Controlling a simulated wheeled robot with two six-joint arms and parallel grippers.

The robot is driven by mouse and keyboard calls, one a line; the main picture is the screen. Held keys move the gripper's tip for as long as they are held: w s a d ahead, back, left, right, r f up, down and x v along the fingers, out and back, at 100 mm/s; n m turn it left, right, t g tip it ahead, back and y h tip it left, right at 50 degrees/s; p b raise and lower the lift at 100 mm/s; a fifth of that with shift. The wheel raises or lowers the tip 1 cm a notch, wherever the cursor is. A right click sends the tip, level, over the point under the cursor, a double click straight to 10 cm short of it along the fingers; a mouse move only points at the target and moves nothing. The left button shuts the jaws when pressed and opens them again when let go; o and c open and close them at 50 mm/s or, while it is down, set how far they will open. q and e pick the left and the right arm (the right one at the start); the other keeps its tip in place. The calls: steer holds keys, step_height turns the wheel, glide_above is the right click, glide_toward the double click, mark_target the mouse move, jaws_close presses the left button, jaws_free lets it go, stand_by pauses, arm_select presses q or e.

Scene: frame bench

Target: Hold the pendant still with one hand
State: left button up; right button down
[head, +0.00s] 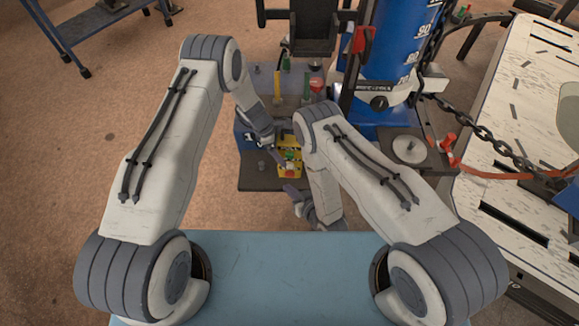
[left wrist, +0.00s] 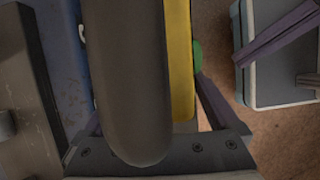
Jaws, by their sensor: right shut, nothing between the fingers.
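The pendant (head: 290,164) is a small yellow control box with green and red buttons, seen in the head view over the dark bench plate. In the left wrist view a yellow strip of the pendant (left wrist: 181,60) shows, with a green button at its right edge. My left gripper (head: 279,153) is at the pendant's upper left. In the left wrist view its right finger reaches the yellow side by the green button; its other finger is mostly hidden, so its grip is unclear. A dark rounded bar (left wrist: 135,80) covers the middle.
A blue column (head: 395,50) with white height marks stands behind, with a chain (head: 490,140) running right. A white slotted table (head: 525,110) is at the right. A blue trolley (head: 85,25) stands at the upper left. The floor on the left is clear.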

arm_select(q)
steer(key=v, duration=1.2)
